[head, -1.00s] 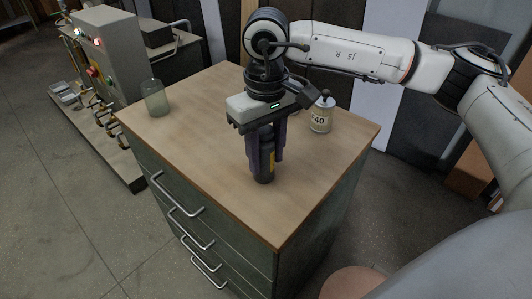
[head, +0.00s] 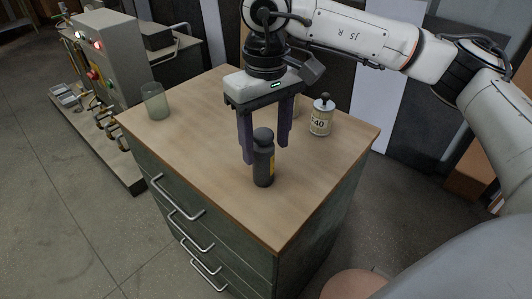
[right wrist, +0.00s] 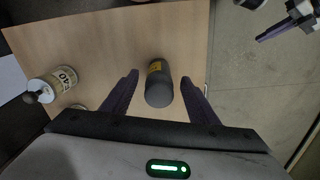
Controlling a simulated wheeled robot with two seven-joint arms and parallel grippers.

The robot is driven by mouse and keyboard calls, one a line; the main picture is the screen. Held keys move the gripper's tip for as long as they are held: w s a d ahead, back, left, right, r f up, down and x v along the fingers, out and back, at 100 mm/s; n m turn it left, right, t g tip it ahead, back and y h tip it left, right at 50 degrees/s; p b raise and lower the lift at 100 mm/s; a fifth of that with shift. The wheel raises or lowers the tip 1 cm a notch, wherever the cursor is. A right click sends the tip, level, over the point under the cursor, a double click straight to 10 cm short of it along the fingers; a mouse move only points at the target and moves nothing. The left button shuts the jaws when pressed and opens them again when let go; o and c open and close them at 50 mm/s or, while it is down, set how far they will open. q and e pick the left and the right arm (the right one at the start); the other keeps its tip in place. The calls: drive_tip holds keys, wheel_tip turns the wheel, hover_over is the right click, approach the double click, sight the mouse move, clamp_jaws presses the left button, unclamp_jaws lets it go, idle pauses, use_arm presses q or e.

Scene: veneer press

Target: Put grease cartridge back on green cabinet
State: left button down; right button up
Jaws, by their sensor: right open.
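The grease cartridge (head: 263,160) is a dark grey bottle with a rounded cap and a yellow label. It stands upright on the wooden top of the green cabinet (head: 190,125), near the front corner. My right gripper (head: 266,155) is open, with its purple fingers around and above the cartridge and apart from it. In the right wrist view the cartridge (right wrist: 159,84) sits between the spread fingers with gaps on both sides. My left gripper is not in the head view; part of a gripper shows at the top right of the right wrist view (right wrist: 288,22).
A tin marked 40 with a dark knob (head: 321,116) stands behind the cartridge to the right. Another small item is partly hidden behind my right fingers. A greenish glass (head: 155,101) stands at the left edge. The middle-left of the top is clear.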

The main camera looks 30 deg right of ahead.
wheel_tip(320, 180, up, 8)
drive_tip(key=shift+f, duration=0.15)
idle(0.6)
